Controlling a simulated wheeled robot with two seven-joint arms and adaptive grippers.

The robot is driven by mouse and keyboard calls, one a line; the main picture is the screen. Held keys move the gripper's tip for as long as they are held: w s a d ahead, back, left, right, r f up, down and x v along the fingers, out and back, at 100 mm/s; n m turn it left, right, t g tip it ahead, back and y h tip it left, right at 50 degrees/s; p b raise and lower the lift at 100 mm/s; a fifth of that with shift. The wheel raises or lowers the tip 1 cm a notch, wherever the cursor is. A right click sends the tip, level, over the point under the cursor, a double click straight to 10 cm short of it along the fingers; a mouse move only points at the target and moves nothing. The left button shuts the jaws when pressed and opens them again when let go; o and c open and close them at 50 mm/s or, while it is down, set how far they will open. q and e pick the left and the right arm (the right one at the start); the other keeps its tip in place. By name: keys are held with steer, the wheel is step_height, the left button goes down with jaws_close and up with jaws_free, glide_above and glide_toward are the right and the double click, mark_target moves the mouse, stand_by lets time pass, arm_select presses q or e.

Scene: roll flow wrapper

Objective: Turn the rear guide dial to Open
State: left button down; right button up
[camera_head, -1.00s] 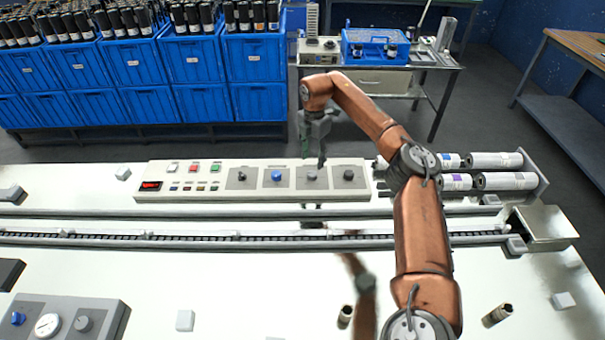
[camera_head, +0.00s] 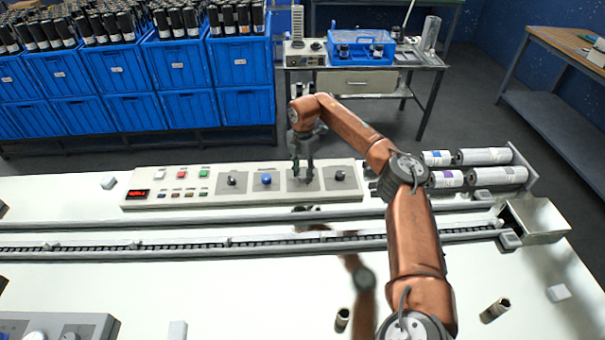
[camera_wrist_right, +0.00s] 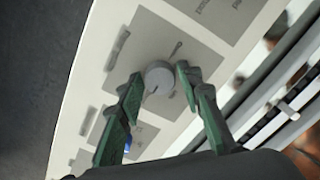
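The control panel (camera_head: 215,190) lies along the back of the white table, with a row of dials on its right half. My right gripper (camera_head: 303,180) is lowered over the third dial from the left and hides most of it in the head view. In the right wrist view, that grey round dial (camera_wrist_right: 158,78) lies between the two green fingertips of the open gripper. A small gap shows on each side of the dial. The labels are too small or blurred to read, so I cannot tell which is the rear guide dial. My left gripper is not in view.
A blue dial (camera_head: 266,179) and a black dial (camera_head: 231,180) lie left of the gripper, another dark dial (camera_head: 340,176) to its right. A conveyor track (camera_head: 180,243) runs in front of the panel.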

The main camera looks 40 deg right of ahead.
steer(key=c, duration=0.8)
steer(key=shift+o, duration=0.2)
steer(key=shift+r, duration=0.1)
